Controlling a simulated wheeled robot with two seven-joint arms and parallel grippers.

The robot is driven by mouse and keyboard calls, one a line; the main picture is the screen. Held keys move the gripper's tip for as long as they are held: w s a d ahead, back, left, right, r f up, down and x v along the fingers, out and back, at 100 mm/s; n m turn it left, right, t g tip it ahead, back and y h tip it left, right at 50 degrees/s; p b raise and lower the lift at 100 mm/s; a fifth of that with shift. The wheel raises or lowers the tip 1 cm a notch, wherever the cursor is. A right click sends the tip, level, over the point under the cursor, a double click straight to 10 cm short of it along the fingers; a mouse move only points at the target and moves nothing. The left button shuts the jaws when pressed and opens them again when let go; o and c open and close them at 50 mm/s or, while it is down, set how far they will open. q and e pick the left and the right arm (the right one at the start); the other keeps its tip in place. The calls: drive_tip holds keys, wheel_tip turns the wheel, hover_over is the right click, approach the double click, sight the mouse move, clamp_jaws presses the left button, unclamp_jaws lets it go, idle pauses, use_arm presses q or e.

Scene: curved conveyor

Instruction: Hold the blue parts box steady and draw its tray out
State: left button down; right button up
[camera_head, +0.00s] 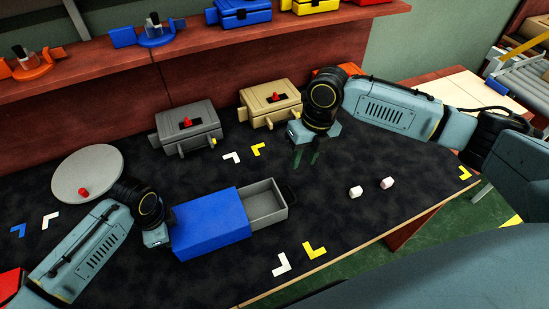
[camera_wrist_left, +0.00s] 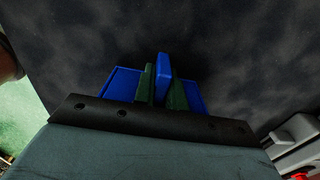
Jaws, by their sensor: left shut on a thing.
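The blue parts box (camera_head: 210,222) lies on the dark mat in the middle front. Its grey tray (camera_head: 268,212) sticks partly out of the box's right end and looks empty, with a dark handle (camera_head: 290,193) on its outer end. My left gripper (camera_head: 165,238) is at the box's left end. In the left wrist view its green fingers (camera_wrist_left: 161,85) are shut on an upright blue piece of the box. My right gripper (camera_head: 306,157) is above the mat, behind and to the right of the tray, apart from it. Its two fingers are apart with nothing between them.
A grey box (camera_head: 188,133) and a tan box (camera_head: 268,106) stand behind. A round grey disc (camera_head: 88,172) with a red knob is at left. White and yellow corner marks lie around the work area.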

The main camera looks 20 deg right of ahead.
use_arm(q)
drive_tip(key=c, duration=1.4)
unclamp_jaws()
drive_tip(key=shift+o, duration=0.2)
